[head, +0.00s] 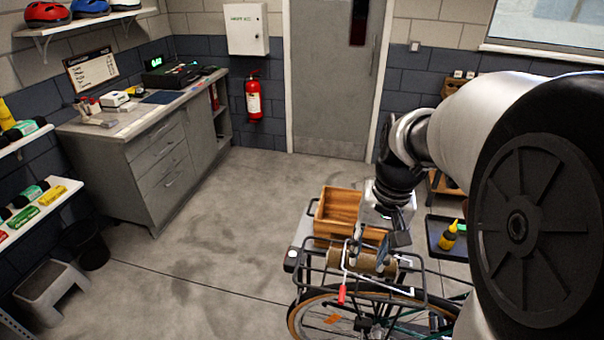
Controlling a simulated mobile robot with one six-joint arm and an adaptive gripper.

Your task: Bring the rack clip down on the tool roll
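The tool roll (370,262) is a brown cylinder lying across the black bike rack (408,290). The rack clip (345,268) is a pale wire frame with a red tab (341,295) at its near end. It shows at the left part of the roll, with the tab low, in front of the roll. I cannot tell whether the wire touches the roll. My gripper (378,243) points down just above and behind the roll.
A wooden crate (338,208) stands just behind the rack. A dark tray (436,250) with a yellow bottle (449,236) is to the right. The bike wheel (304,318) is below the rack.

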